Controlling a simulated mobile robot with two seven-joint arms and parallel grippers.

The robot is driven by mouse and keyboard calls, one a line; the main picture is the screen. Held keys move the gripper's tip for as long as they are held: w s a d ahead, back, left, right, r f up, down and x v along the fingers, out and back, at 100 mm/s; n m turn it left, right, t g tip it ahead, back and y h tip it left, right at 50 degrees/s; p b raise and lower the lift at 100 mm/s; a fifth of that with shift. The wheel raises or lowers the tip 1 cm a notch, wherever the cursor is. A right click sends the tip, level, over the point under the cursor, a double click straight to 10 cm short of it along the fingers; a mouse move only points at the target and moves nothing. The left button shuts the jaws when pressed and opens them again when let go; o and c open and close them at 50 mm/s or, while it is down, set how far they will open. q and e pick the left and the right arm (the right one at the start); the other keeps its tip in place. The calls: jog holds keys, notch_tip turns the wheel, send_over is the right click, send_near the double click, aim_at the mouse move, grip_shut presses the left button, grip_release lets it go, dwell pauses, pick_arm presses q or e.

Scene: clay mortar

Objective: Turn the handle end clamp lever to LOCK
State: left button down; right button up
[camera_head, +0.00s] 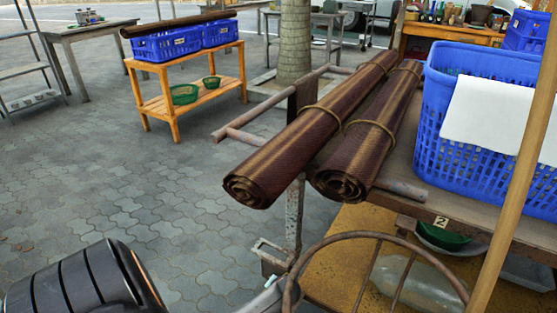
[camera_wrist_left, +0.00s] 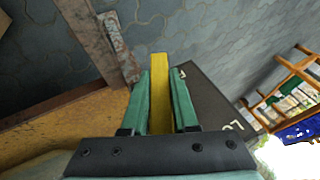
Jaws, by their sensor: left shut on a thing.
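In the left wrist view, a narrow yellow lever (camera_wrist_left: 159,103) stands between the two green fingers of my left gripper (camera_wrist_left: 160,72). The gripper is shut on it, with a finger on each side. A dark plate (camera_wrist_left: 215,98) with pale marks lies beside and behind the lever, to the right. Its marks are only partly visible, and I cannot read LOCK on them or tell the lever's setting. In the head view, the lever and my left gripper's fingers cannot be made out; a dark part of my arm shows at lower left. My right gripper is in neither view.
In the head view, two brown rolled mats (camera_head: 310,130) lie across a metal rail frame (camera_head: 250,115). A curved rusty hoop (camera_head: 385,236) stands in front of the bench, near a blue crate (camera_head: 440,125). Rusty metal bars (camera_wrist_left: 110,50) show in the wrist view. Paving at left is open.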

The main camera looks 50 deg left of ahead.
pick_arm(q)
jog(key=shift+s+a+r+m+g+y, duration=0.15)
jog(key=shift+a+m+g+y, duration=0.2)
jog(key=shift+y, duration=0.65)
jog(key=shift+s+a+r+y+b, duration=0.1)
jog(key=shift+a+r+y+b, duration=0.25)
jog(key=shift+y+b, duration=0.5)
jog(key=shift+a+g+y, duration=0.1)
jog(key=shift+g+y, duration=0.15)
jog(key=c, duration=0.7)
grip_release()
jog(key=shift+r+p, duration=0.15)
jog(key=shift+p, duration=0.2)
